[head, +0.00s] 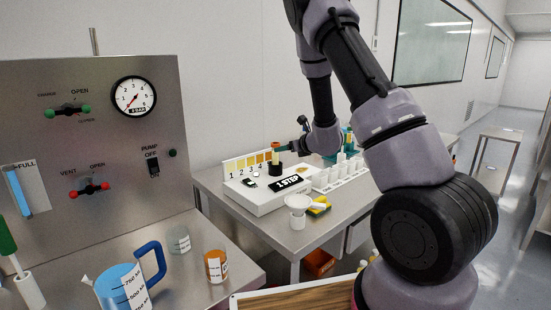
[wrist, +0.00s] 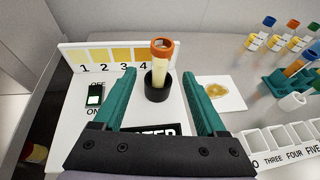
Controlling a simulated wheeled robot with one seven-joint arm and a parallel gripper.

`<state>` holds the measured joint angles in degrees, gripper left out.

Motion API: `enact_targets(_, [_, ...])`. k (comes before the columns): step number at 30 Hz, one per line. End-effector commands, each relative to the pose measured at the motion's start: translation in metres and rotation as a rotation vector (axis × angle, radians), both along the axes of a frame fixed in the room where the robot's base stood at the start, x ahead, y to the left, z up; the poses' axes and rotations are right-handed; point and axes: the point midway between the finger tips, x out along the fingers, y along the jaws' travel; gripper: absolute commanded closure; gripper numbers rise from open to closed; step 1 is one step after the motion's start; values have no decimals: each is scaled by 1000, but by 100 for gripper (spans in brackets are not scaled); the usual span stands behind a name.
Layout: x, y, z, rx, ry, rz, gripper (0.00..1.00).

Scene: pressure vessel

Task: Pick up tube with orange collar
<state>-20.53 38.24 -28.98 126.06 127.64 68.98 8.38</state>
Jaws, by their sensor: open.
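The tube with the orange collar (wrist: 162,62) stands upright in a black round holder (wrist: 158,88) on a white device (wrist: 75,140). It holds pale yellow content and also shows small in the head view (head: 275,150). My gripper (wrist: 160,70) is open, with one teal finger on each side of the tube in the wrist view. The fingers point toward it. I cannot tell how far they are from the tube, and no contact is visible.
A yellow numbered colour chart (wrist: 112,58) stands behind the holder. To the right are a stained white card (wrist: 222,95), a teal rack (wrist: 290,83) with capped tubes and white numbered compartments (wrist: 285,140). A funnel cup (head: 298,208) stands at the device's front.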

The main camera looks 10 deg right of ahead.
Motion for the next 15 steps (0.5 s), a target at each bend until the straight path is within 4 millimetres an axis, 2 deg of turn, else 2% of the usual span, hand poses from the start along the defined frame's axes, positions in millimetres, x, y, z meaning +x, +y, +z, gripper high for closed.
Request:
enact_targets(6, [29,11,-13,-1,1,3,26])
enact_targets(11, [38,15,-17,-1,1,2,26])
enact_targets(15, [55,21,-25,-2,0,5,26])
